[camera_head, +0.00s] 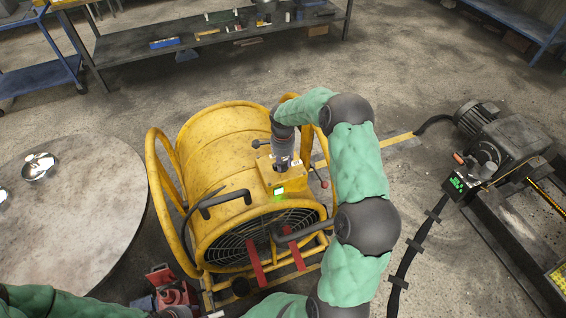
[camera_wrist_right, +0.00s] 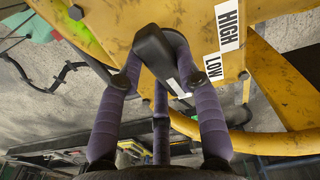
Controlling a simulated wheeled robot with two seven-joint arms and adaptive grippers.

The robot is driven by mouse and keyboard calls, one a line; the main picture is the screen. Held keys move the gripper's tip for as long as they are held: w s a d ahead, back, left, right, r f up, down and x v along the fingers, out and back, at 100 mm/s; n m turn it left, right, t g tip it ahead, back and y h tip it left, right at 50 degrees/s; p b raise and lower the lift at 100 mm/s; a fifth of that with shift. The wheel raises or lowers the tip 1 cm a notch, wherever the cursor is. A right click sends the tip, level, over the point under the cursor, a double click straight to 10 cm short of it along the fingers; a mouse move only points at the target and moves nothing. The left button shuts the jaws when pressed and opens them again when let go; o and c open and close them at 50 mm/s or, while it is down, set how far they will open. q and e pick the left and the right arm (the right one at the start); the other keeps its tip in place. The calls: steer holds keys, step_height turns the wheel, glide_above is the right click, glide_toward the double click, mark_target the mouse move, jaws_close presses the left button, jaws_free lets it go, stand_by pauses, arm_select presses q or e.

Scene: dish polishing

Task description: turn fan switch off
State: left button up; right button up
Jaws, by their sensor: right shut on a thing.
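The large yellow drum fan (camera_head: 215,140) stands on the floor in the middle of the head view, its dark grille (camera_head: 262,240) facing me. My right gripper (camera_head: 283,158) points down at this box. In the right wrist view my right gripper (camera_wrist_right: 166,82) has its purple fingers around the black switch lever (camera_wrist_right: 158,50) and is shut on it. Labels HIGH (camera_wrist_right: 228,25) and LOW (camera_wrist_right: 213,66) are beside the lever.
A round table (camera_head: 70,230) with a shiny metal bowl (camera_head: 39,166) is at the left. A motor machine (camera_head: 505,145) stands at the right with a black cable (camera_head: 408,255) on the floor. A workbench (camera_head: 215,38) is at the back.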

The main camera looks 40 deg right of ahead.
steer(key=shift+m, duration=0.9)
steer(key=shift+a, duration=0.1)
steer(key=o, duration=1.1)
steer(key=shift+o, duration=0.2)
step_height(320, 180, up, 12)
steer(key=shift+f, duration=0.1)
